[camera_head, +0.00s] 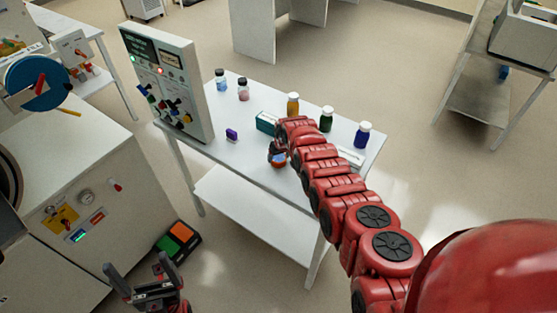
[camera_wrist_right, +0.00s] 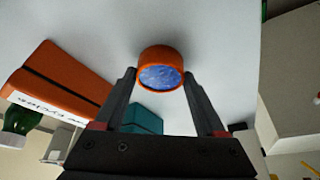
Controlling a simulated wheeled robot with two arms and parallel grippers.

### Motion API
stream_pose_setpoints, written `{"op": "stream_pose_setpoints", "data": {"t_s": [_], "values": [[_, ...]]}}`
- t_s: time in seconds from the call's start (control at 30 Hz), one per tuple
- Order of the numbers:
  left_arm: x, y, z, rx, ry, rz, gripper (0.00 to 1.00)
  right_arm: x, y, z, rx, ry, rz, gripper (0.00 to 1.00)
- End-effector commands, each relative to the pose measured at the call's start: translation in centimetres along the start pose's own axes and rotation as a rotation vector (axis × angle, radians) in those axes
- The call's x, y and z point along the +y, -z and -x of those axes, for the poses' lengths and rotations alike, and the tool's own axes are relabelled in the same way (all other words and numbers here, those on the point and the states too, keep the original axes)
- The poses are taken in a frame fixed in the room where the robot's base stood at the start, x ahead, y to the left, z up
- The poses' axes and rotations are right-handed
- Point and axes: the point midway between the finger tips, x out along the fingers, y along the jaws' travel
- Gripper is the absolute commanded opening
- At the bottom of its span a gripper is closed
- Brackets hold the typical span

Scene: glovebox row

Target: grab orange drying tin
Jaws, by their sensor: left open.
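The orange drying tin (camera_wrist_right: 160,68) is a short round orange tin with blue beads showing in its face. In the right wrist view it lies between the fingertips of my right gripper (camera_wrist_right: 160,78), one finger close along each side. I cannot tell whether the fingers press on it. In the head view the tin (camera_head: 279,158) is small and partly hidden by my right gripper (camera_head: 278,152), over the front part of the white table (camera_head: 240,165). My left gripper (camera_head: 146,277) is open and empty, low at the bottom left, away from the table.
A teal box (camera_head: 266,122) stands behind the tin. Bottles with yellow (camera_head: 292,104), green (camera_head: 326,119) and blue (camera_head: 362,135) contents stand along the back right. A small purple item (camera_head: 232,134) lies to the left, before the control panel (camera_head: 165,80). An orange box (camera_wrist_right: 65,80) shows in the wrist view.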

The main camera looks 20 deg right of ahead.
Motion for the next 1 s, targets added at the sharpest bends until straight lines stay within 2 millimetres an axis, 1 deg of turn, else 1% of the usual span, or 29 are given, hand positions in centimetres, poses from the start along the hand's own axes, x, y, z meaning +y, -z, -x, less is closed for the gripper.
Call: {"op": "stream_pose_setpoints", "data": {"t_s": [0.03, 0.2, 0.57, 0.77, 0.87, 0.97, 1.0], "values": [[0.0, 0.0, 0.0, 0.0, 0.0, 0.0, 1.0, 0.0, 0.0, 0.0, 0.0, 0.0, 0.0, 0.44], [0.0, 0.0, 0.0, 0.0, 0.0, 0.0, 1.0, 0.0, 0.0, 0.0, 0.0, 0.0, 0.0, 0.14], [0.0, 0.0, 0.0, 0.0, 0.0, 0.0, 1.0, 0.0, 0.1, 0.1, 0.002, 0.0, 0.001, 0.14], [0.0, 0.0, 0.1, 0.0, 0.0, 0.0, 1.0, -0.1, 0.4, 0.8, 0.002, 0.001, 0.001, 0.14], [0.0, 0.0, 0.2, 0.0, 0.0, 0.0, 1.0, 0.0, 0.7, 1.5, 0.003, 0.001, -0.001, 0.14], [0.1, -0.2, 1.4, 0.0, 0.0, 0.0, 1.0, 0.0, 1.3, 2.5, 0.008, -0.001, -0.001, 0.14], [0.1, -0.3, 1.7, 0.0, 0.0, 0.0, 1.0, 0.0, 1.5, 3.1, 0.01, -0.001, -0.001, 0.14]]}}
